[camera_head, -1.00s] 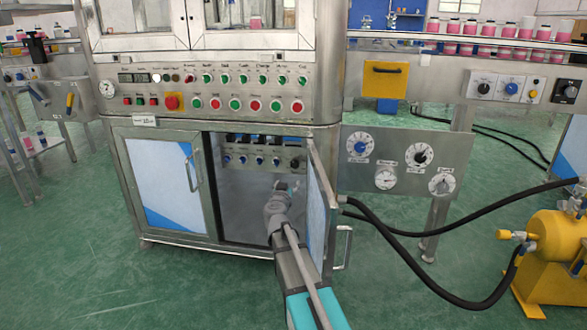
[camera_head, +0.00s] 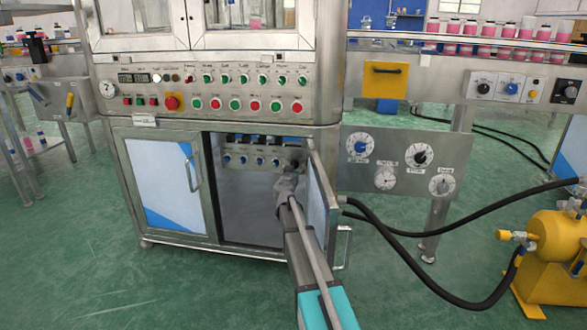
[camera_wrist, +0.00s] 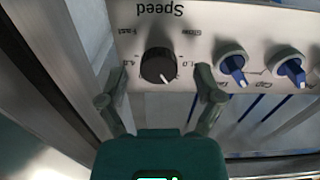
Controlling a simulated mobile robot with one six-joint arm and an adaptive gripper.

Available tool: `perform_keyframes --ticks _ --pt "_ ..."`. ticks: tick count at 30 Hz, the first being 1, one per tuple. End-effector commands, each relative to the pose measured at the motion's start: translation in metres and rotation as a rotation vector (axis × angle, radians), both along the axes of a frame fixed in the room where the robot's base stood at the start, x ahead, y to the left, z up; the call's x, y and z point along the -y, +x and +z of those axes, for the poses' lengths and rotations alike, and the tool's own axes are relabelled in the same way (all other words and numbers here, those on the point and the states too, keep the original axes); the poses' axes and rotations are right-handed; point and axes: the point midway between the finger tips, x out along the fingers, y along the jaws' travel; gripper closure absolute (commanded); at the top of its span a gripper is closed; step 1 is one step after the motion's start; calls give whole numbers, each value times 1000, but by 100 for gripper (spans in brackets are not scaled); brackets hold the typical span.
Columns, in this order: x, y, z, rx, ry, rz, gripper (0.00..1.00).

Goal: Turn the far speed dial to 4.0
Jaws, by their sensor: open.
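The speed dial (camera_wrist: 158,65) is a black round knob with a white pointer line, on a grey panel under the upside-down word "Speed". In the wrist view, "4.0" is printed to its left and "1.0" to its right; the pointer slants toward the lower right. My gripper (camera_wrist: 155,88) is open, with one finger left and one right of the dial, apart from it. In the head view my gripper (camera_head: 290,180) is inside the open cabinet, at the right end of the knob panel (camera_head: 240,150), largely covering the dial there.
Several blue knobs (camera_wrist: 232,65) sit to the right of the dial in the wrist view. The open cabinet door (camera_head: 320,205) stands close to the right of my arm. A gauge plate (camera_head: 400,165) and black hoses (camera_head: 400,232) are further right.

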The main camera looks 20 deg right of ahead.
Motion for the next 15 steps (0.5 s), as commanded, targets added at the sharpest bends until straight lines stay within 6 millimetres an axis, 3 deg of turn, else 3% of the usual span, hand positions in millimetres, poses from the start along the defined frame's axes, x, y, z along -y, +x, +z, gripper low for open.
perform_keyframes --ticks 15 --pt "7 9 0 0 0 0 16"
